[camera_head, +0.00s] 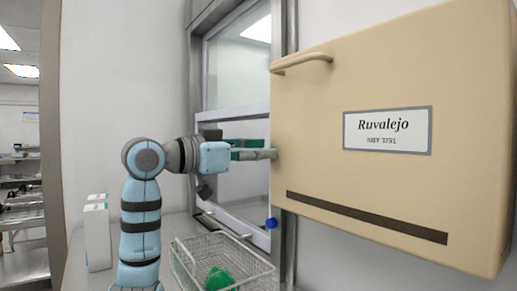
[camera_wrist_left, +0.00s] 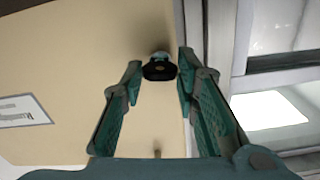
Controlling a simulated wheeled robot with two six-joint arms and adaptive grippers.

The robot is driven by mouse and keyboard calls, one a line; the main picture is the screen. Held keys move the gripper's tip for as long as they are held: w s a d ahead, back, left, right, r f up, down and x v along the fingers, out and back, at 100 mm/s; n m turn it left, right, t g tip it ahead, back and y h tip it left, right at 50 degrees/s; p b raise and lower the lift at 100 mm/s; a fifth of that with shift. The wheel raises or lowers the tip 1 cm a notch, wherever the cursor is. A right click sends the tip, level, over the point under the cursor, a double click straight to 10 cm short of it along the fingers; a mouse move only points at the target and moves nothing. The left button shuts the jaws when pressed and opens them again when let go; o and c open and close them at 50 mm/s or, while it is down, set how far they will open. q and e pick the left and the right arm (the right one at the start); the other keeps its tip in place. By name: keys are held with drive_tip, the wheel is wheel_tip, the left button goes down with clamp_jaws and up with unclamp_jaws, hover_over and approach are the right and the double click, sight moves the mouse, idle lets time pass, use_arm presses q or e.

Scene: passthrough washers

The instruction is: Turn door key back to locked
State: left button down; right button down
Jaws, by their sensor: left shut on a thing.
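My left gripper (camera_head: 274,154) reaches in from the left to the near left side of the beige cabinet (camera_head: 390,190). In the left wrist view, the fingertips of this gripper (camera_wrist_left: 160,72) close on the black head of the key (camera_wrist_left: 159,70). The key sits in a grey-blue round lock on the beige face, its head wider across the picture than tall. In the head view the key is hidden by the fingers and the cabinet edge. My right gripper is in neither view.
A wire basket (camera_head: 184,262) with a green item (camera_head: 220,279) stands below my left arm. A white box (camera_head: 97,235) is at the left. A beige handle (camera_head: 303,64) juts from the cabinet's upper left. A metal-framed window (camera_head: 232,125) stands behind the gripper.

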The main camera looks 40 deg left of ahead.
use_arm(q)
drive_tip(key=shift+d+f+m+p, duration=0.1)
drive_tip(key=shift+m+p, duration=2.1)
drive_tip(key=shift+m, duration=1.85)
drive_tip(key=shift+d+f+m+p, duration=0.1)
drive_tip(key=shift+m+p, duration=2.1)
drive_tip(key=shift+m, duration=1.85)
drive_tip(key=c, duration=1.2)
unclamp_jaws()
drive_tip(key=shift+c, duration=0.2)
